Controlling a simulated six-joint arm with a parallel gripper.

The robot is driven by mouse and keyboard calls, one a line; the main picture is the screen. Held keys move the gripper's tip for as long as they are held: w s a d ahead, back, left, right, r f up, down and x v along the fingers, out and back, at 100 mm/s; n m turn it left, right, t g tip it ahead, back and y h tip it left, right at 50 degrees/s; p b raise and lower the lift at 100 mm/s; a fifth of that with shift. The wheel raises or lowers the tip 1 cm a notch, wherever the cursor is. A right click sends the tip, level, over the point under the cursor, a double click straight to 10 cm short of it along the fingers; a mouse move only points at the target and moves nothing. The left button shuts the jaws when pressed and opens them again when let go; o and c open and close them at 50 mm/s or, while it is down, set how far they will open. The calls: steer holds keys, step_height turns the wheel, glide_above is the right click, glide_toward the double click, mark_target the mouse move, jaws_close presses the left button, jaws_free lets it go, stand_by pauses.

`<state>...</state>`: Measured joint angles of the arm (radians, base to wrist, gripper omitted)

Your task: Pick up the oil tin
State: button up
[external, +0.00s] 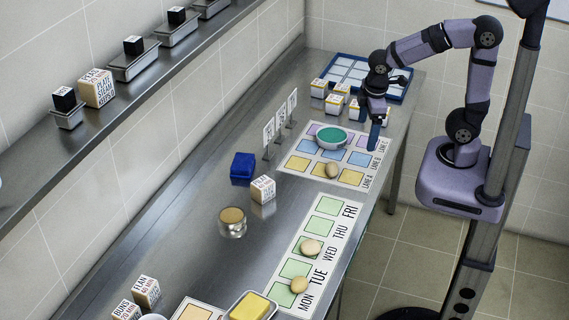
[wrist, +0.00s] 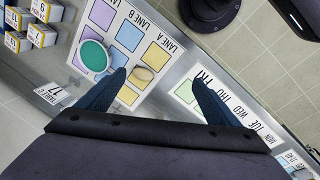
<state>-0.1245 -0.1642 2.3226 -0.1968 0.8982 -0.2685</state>
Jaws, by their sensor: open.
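No object in view is clearly labelled as the oil tin, and I cannot tell which one it is. A teal-topped round container (external: 331,136) with a pale rim sits on the lane card (external: 297,163); it also shows in the wrist view (wrist: 94,56), left of my fingers. Several small white-and-yellow boxes (external: 334,104) stand behind it, some also at the upper left of the wrist view (wrist: 41,35). My gripper (external: 375,137) is over the right side of the lane card, open and empty; its two fingers are spread in the wrist view (wrist: 158,78).
A tan potato-like lump (external: 332,171) lies on the lane card. A blue divided tray (external: 400,95) is at the far end. A blue block (external: 243,166), a white labelled box (external: 263,189) and a tan-lidded jar (external: 232,222) stand nearer. The weekday card (external: 345,235) holds two lumps.

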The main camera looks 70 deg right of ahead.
steer(key=w+a+f+n+t+h+b, duration=0.1)
steer(key=w+a+n+t+b, duration=0.25)
steer(key=w+a+n, duration=0.4)
steer(key=w+a+f+n+t+b, duration=0.1)
steer(key=w+a+n+t+b, duration=0.3)
steer(key=w+n, duration=0.6)
steer(key=w+a+r+n+t+y+b, duration=0.15)
steer(key=w+a+n+b, duration=0.25)
steer(key=a+n, duration=0.45)
steer(key=w+a+r+n+t+y+b, duration=0.1)
steer(key=w+a+n+t+b, duration=0.25)
steer(key=a, duration=0.75)
steer(key=g, duration=0.2)
glide_toward(231, 215)
steer(key=shift+w+d+f+n+t+p, duration=0.15)
steer(key=shift+w+f+n+p, duration=0.1)
steer(key=shift+w, duration=0.3)
steer(key=shift+w+a+f+n+t+p, duration=0.1)
steer(key=shift+w+f+p, duration=0.1)
steer(key=shift+w, duration=0.3)
steer(key=shift+f, duration=0.35)
steer(key=shift+x, duration=1.1)
steer(key=shift+p, duration=0.3)
